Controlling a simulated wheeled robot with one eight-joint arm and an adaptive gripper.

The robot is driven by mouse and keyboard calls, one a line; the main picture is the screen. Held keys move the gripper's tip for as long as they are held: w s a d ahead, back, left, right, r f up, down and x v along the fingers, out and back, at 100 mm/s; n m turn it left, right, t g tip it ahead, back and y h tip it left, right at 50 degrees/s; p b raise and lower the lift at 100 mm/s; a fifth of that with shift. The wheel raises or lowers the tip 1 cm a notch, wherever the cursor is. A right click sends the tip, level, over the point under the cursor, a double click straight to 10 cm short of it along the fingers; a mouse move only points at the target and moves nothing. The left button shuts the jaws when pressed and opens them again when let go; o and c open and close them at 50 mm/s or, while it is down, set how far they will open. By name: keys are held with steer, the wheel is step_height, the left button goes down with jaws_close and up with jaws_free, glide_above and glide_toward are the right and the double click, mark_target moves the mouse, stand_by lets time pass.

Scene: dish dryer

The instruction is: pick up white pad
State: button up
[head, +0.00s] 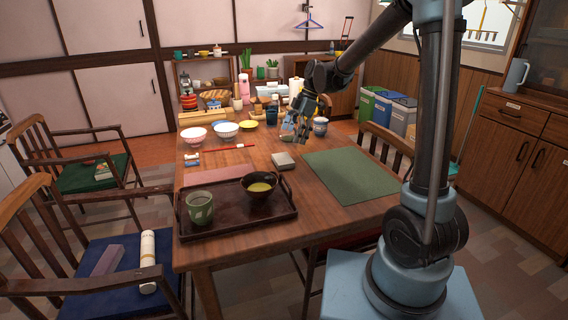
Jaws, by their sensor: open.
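A small, squarish pad (283,161), off-white with a darker side, lies flat on the wooden table (235,255) just left of a green mat. It looks like the white pad. My gripper (295,133) is open and appears empty over the far part of the table, behind and slightly to the right of the pad. The gripper is apart from the pad. The fingertips are small in this view and overlap with things behind them.
A dark tray (236,228) with a green cup (199,207) and a dark bowl (259,188) stands in front. The green mat (350,176) lies to the right. Several bowls, a blue-and-white cup (320,126) and bottles crowd the far side. Chairs surround the table.

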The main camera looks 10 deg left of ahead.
mark_target(284, 158)
steer(key=shift+x, duration=4.7)
steer(key=shift+s+d, duration=0.1)
steer(key=shift+d, duration=0.1)
steer(key=c, duration=1)
